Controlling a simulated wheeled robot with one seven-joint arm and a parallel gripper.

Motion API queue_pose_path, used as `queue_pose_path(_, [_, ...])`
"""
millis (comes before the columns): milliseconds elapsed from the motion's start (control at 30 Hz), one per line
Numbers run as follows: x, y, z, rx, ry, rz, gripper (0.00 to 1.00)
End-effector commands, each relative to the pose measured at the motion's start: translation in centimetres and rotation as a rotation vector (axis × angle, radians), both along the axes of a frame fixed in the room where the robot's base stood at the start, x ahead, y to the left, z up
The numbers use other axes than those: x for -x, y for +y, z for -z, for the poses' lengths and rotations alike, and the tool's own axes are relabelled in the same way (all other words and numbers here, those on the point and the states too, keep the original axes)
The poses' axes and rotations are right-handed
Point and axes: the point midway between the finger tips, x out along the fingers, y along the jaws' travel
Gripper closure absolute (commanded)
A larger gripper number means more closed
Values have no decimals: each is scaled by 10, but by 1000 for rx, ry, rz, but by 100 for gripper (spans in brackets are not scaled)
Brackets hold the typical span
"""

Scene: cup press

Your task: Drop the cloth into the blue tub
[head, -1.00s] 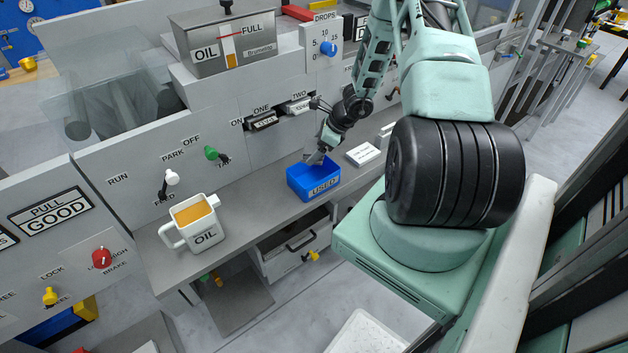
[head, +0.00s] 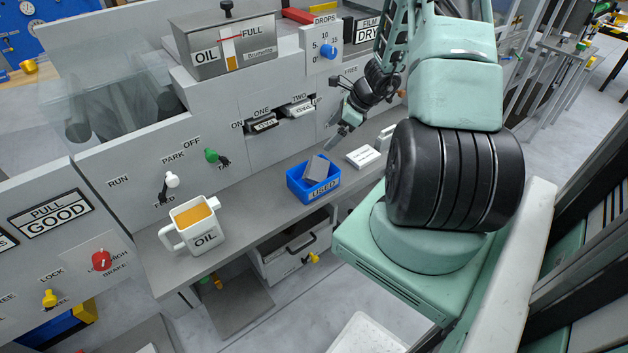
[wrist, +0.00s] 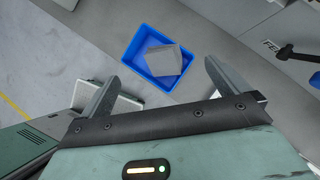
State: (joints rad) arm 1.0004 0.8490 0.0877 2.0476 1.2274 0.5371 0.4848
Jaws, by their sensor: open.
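The blue tub (head: 298,190), marked USED, sits on the grey ledge in the head view. The grey cloth (head: 317,168) lies tilted inside it, its upper part showing above the rim. In the wrist view the cloth (wrist: 163,60) rests in the blue tub (wrist: 137,47), apart from both fingers. My gripper (head: 335,143) is open and empty, above and to the right of the tub in the head view. In the wrist view its two spread fingers (wrist: 162,85) have nothing between them.
A white OIL jug (head: 199,230) with amber liquid stands to the left on the ledge (head: 258,205). A white labelled block (head: 362,156) lies right of the tub. The machine panel behind has levers, including a green-knobbed one (head: 211,155).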

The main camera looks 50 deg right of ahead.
Motion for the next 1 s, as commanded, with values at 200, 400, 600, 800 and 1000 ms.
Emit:
queue_pose_path(200, [22,-14,-40,3,-2,0,0])
queue_pose_path(400, [33,-21,-61,1,-1,0,0])
queue_pose_path(600, [36,-22,-66,-1,0,-1,0])
queue_pose_path(800, [36,-22,-66,-1,0,-1,0])
queue_pose_path(1000, [36,-22,-66,-1,0,-1,0])
